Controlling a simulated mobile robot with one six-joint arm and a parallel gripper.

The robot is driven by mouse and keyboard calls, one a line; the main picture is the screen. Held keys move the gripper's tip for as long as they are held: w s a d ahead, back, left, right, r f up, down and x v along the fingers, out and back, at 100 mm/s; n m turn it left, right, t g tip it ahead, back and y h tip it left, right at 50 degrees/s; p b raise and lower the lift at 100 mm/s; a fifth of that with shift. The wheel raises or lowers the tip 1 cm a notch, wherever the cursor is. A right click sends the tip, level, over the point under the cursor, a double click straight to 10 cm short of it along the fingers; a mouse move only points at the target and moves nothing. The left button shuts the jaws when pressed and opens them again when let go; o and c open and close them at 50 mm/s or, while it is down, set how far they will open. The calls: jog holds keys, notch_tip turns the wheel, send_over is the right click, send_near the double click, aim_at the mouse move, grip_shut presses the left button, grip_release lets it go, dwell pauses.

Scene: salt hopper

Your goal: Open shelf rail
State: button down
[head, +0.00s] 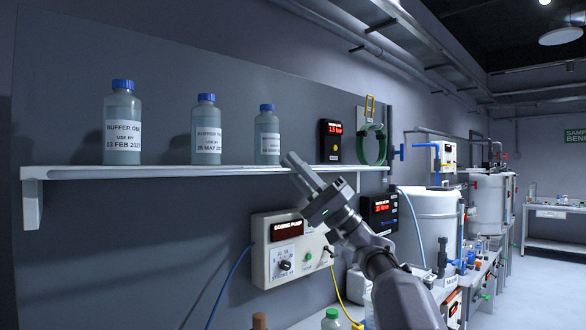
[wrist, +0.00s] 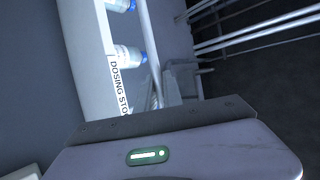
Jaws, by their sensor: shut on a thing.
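The shelf (head: 110,172) is a long white board on the left wall, with a row of bottles on it. A thin pale shelf rail (wrist: 147,45) runs along its front in the wrist view, beside a label strip (wrist: 118,85) reading "DOSING STO…". My gripper (head: 293,162) is at the shelf's front edge, just right of the third bottle (head: 267,135). Its jaws are shut on the shelf rail; the exact contact is hard to see. In the head view I cannot make out the rail apart from the shelf edge.
Bottles Buffer One (head: 122,130) and a second buffer (head: 206,132) stand farther left. A black display box (head: 331,142) and a green hose coil (head: 372,147) are right of my gripper. The dosing pump (head: 288,250) is below the shelf. White tanks (head: 430,215) stand to the right.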

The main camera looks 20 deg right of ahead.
dwell(0.4)
jog(key=c, duration=1.6)
grip_release()
jog(key=shift+s+d+r, duration=0.1)
jog(key=shift+s+d, duration=0.05)
jog(key=shift+s, duration=0.05)
jog(key=shift+o, duration=0.6)
jog(key=shift+s+d, duration=0.1)
jog(key=b+v, duration=0.3)
jog(key=v, duration=1.4)
jog(key=shift+f, duration=0.2)
